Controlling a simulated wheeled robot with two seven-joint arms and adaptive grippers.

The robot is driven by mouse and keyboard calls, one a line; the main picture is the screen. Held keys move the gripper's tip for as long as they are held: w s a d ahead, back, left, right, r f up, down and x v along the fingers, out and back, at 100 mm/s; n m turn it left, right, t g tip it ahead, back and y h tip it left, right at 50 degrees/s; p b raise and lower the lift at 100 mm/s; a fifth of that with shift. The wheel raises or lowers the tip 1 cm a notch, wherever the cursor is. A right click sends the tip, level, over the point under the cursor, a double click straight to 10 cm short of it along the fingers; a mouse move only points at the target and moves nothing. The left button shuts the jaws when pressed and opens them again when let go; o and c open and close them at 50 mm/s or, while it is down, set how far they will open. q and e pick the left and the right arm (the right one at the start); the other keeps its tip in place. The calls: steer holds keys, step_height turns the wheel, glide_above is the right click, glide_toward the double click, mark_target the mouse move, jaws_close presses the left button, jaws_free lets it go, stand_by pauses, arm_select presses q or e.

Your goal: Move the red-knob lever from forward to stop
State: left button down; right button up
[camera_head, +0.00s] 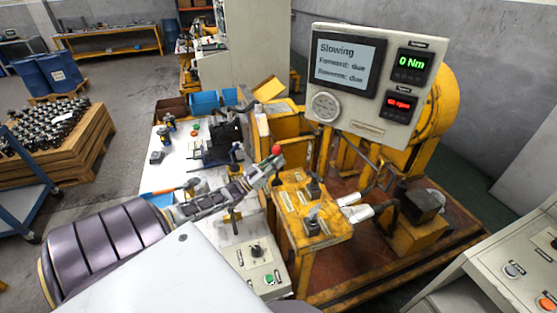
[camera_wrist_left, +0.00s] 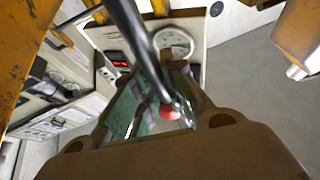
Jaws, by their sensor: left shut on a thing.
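The red-knob lever (camera_head: 277,151) stands at the back of the yellow valve stand (camera_head: 325,228). In the head view my left gripper (camera_head: 267,169) reaches in from the left and is shut at the lever, just below the red knob. In the left wrist view the dark lever rod (camera_wrist_left: 138,40) runs down between the fingers of my left gripper (camera_wrist_left: 160,110), with the red knob (camera_wrist_left: 168,112) between them. The fingers hide part of the lever and its base. I cannot tell its exact tilt. My right gripper is not in view.
The display panel (camera_head: 318,40) reads "Slowing", "Forward: due", "Reverse: due" and 0 Nm; its red readout is hard to read. A control box (camera_head: 250,255) sits in front, and white cylinders (camera_head: 355,212) lie to the right.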

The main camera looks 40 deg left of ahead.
arm_select(q)
steer(key=c, duration=1.5)
jaws_free()
steer(key=shift+o, duration=0.2)
steer(key=shift+r, duration=0.1)
steer(key=shift+r, duration=4.9)
